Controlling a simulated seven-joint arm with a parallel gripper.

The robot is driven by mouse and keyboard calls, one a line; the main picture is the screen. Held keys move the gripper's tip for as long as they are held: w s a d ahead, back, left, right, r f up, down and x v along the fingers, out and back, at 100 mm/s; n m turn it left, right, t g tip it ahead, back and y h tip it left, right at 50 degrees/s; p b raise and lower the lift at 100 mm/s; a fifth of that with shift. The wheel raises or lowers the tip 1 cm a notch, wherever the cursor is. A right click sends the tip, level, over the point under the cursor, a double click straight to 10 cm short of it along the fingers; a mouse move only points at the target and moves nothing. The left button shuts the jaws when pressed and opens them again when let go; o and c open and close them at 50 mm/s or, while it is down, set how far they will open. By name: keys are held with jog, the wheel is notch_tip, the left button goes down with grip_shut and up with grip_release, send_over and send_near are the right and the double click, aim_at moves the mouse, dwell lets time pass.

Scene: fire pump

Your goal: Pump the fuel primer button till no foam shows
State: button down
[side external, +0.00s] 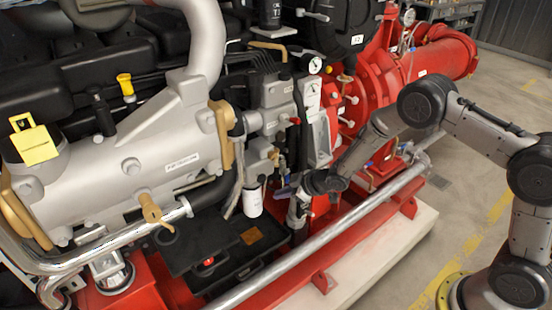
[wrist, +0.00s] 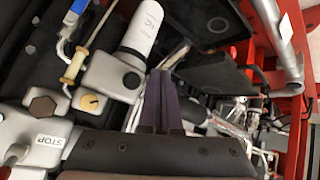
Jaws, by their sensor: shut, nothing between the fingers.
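My gripper (side external: 284,191) is at the engine's side, just right of the white filter canister (side external: 253,203). In the wrist view its dark fingers (wrist: 161,85) are shut together and hold nothing. The canister (wrist: 142,32) lies just beyond the fingertips there, beside a grey housing (wrist: 113,77). A small round tan cap (wrist: 89,102) on the grey parts sits left of the fingers, apart from them; I cannot tell for sure whether it is the primer button. A brown hex plug (wrist: 41,106) is farther left. No foam can be made out in either view.
A chrome rail (side external: 320,240) and the red frame (side external: 330,275) run along the engine's front, below my gripper. A black battery box (side external: 225,265) sits lower left. A thin tan-and-white fuel line (wrist: 75,62) runs near the housing. Open floor (side external: 440,210) lies to the right.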

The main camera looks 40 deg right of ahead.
aim_at(262, 179)
dwell(0.7)
jog(key=s, duration=0.4)
jog(key=shift+w, duration=0.1)
jog(key=w, duration=0.8)
jog(key=shift+w, duration=0.4)
jog(key=shift+w, duration=0.15)
dwell(1.9)
jog(key=shift+w, duration=0.25)
jog(key=shift+w, duration=0.2)
dwell(0.4)
